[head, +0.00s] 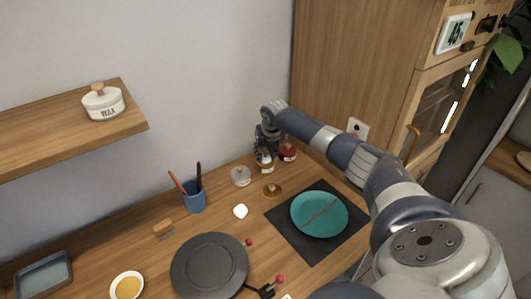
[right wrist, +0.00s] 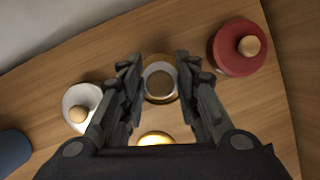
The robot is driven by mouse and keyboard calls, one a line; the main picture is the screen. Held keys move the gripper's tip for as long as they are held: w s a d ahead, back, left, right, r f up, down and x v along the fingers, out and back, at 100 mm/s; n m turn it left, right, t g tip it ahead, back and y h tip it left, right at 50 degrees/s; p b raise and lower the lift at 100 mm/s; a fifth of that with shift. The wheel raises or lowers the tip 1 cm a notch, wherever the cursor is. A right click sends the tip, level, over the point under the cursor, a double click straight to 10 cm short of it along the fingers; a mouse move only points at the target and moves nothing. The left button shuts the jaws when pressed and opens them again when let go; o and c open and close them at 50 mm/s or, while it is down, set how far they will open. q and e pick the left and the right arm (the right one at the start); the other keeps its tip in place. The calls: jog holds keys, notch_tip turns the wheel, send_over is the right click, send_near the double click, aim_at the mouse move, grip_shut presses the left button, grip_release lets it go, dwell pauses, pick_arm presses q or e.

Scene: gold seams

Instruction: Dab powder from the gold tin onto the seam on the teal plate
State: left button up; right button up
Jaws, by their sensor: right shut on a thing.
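The teal plate (head: 334,226) lies flat on a dark square mat (head: 300,247), with a reddish seam line across it. A small low gold tin (head: 272,190) stands left of the mat; a shiny gold round shows low in the right wrist view (right wrist: 155,138). My right gripper (head: 266,149) reaches down at the back of the counter, behind the gold tin. It is shut on a small jar (head: 266,167) with a pale band and gold-brown rim, which shows between the fingers in the right wrist view (right wrist: 160,82). My left gripper is not in view.
A red lidded jar (right wrist: 240,47) and a white lidded jar (right wrist: 82,105) stand on either side of the held jar. A blue cup with brushes (head: 194,198), a white lump (head: 240,211) and a dark round plate (head: 210,265) are further left. A shelf (head: 60,135) juts out above.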

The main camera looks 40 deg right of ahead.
aim_at(266, 149)
jog(key=shift+f, duration=0.45)
dwell(0.3)
jog(key=shift+f, duration=0.1)
dwell(1.3)
notch_tip(266, 149, up, 7)
jog(key=p, duration=0.6)
dwell(0.6)
dwell(0.4)
